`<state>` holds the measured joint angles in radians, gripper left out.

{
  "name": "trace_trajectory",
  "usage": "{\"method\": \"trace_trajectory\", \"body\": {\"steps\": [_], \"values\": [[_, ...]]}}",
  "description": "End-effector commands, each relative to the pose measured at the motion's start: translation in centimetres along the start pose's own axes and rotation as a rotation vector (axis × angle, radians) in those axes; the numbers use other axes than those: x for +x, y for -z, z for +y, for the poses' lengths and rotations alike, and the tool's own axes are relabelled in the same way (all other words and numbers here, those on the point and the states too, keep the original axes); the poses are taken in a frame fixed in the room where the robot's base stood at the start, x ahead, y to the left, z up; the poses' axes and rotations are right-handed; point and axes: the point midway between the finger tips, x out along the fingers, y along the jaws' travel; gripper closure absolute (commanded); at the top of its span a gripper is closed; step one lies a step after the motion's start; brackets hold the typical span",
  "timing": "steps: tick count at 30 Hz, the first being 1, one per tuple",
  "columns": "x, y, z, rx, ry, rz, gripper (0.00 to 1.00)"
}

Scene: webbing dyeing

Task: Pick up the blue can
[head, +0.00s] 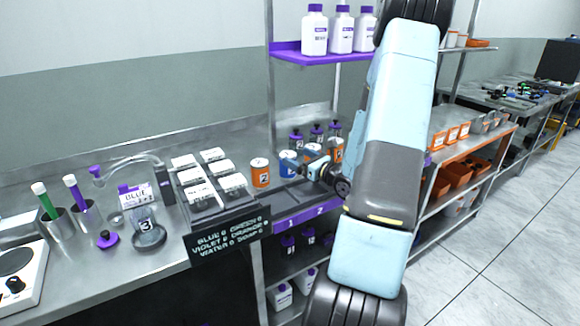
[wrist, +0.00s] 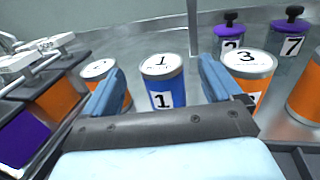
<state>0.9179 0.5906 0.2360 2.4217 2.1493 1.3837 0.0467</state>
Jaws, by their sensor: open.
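The blue can (wrist: 165,88) has a silver rim, a white top and the number 1 on its label. It stands upright between the fingers of my gripper (wrist: 160,90) in the wrist view, with gaps at both sides. My gripper is open and I see no contact with the can. In the head view the blue can (head: 288,160) stands on the steel bench, partly hidden by my gripper (head: 306,168).
An orange can (head: 260,173) stands to the left of the blue can. Another orange can, numbered 3 (wrist: 246,72), stands close on its right. Purple-capped jars (head: 316,135) stand behind. A post rises behind.

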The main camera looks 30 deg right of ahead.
Motion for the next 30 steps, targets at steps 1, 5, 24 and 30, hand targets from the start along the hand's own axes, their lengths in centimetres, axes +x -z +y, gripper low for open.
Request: {"method": "trace_trajectory", "body": {"steps": [1,5,24,30], "values": [[0.0,0.7,0.0,0.005,0.000,0.001,0.08],[0.0,2.2,0.0,0.004,-0.001,0.001,0.08],[4.2,3.1,0.0,-0.001,-0.002,-0.002,0.08],[7.0,3.1,0.0,-0.001,-0.001,-0.001,0.08]]}}
